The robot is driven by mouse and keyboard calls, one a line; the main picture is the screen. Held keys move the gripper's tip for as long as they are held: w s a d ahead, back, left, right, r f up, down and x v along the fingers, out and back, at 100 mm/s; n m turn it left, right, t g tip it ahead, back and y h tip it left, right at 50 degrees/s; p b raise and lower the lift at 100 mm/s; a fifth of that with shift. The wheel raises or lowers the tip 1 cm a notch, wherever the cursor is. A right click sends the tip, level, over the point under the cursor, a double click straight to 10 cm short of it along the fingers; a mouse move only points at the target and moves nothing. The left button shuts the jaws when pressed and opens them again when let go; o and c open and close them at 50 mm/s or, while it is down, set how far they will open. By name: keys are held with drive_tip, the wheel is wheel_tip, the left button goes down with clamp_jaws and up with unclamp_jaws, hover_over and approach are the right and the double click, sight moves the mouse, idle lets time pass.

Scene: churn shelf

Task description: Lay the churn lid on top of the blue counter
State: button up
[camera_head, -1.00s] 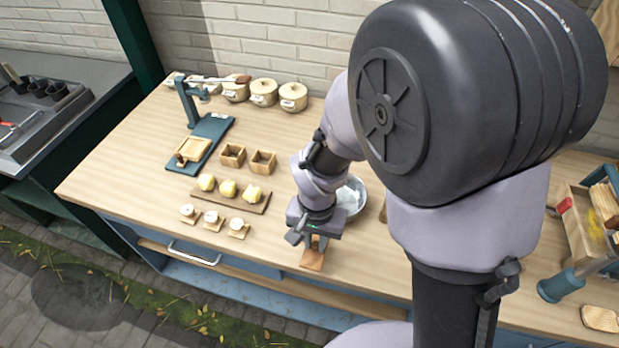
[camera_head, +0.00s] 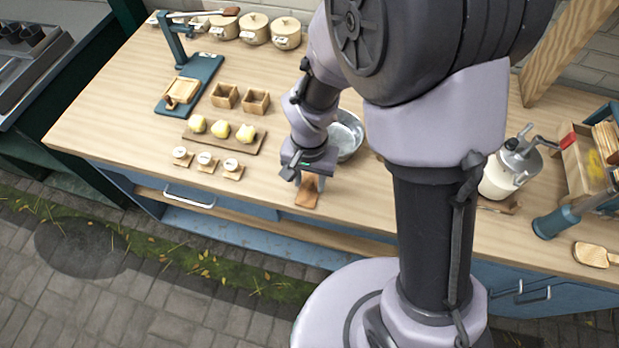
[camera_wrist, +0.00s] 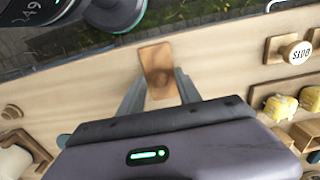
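The white churn (camera_head: 497,180) stands on the right part of the counter, just right of my arm. The counter has a pale wooden top (camera_head: 100,125) and a blue body (camera_head: 230,228). My gripper (camera_head: 306,181) is low near the front edge, well left of the churn. In the wrist view my gripper (camera_wrist: 160,88) has its fingers apart, with a small brown wooden board (camera_wrist: 157,66) showing between and beyond them. The board seems to lie on the counter; contact is unclear.
A metal bowl (camera_head: 347,135) stands behind my gripper. To the left are small labelled stands (camera_head: 206,160), a board with yellow lumps (camera_head: 220,138) and wooden boxes (camera_head: 225,96). A blue cylinder (camera_head: 553,222) and wooden paddle (camera_head: 594,254) are right of the churn.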

wheel_tip(320, 180, up, 12)
drive_tip(key=p, duration=0.5)
wheel_tip(320, 180, up, 5)
drive_tip(key=t, duration=0.1)
hover_over(309, 183)
drive_tip(key=d, duration=0.2)
drive_tip(key=s+d+r+t+y, duration=0.2)
drive_tip(key=s+d+r+t, duration=0.2)
drive_tip(key=s+r, duration=0.7)
drive_tip(key=shift+s+d+r+t, duration=0.2)
drive_tip(key=shift+d+r+t, duration=0.25)
drive_tip(key=shift+r, duration=0.1)
drive_tip(key=shift+f+b, duration=2.6)
drive_tip(key=shift+b, duration=0.1)
